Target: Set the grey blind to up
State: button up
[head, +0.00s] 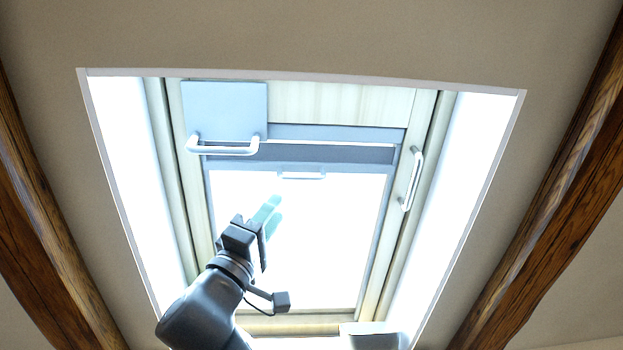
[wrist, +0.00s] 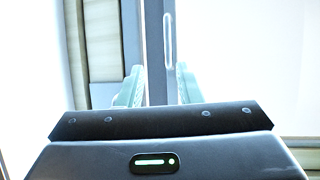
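The skylight has a grey strip (head: 300,152) across its upper part, which looks like the grey blind gathered near the top. Under it a grey bar (head: 240,164) carries a small pale handle (head: 302,175). My gripper (head: 268,214) is in front of the bright pane, below and left of that handle, touching nothing that I can see. In the wrist view my gripper's (wrist: 159,88) pale green fingers are apart with nothing between them. A grey bar (wrist: 155,50) runs upright beyond them, and a slim pale handle (wrist: 168,40) shows beside it.
A grey square panel (head: 225,108) with a white bar handle (head: 222,148) is at the window's upper left. Another white handle (head: 411,180) is on the right frame. Wooden beams (head: 540,200) flank the recess.

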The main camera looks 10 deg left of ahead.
aim_at(301, 179)
jog(key=w+d+r+y+p, duration=0.1)
jog(key=w+r+p, duration=0.1)
jog(key=w+r, duration=0.1)
jog(key=w+d+r+n+t+p, duration=0.1)
jog(key=w+r+p, duration=0.1)
jog(key=w+d+r+y+p, duration=0.1)
jog(key=w+r+p, duration=0.1)
jog(key=w+r, duration=0.1)
jog(key=shift+w+d+r+n+t+y+p, duration=0.25)
jog(key=shift+w+r+n+t+y+p, duration=0.05)
jog(key=shift+w+r, duration=0.05)
jog(key=shift+c, duration=0.2)
grip_shut()
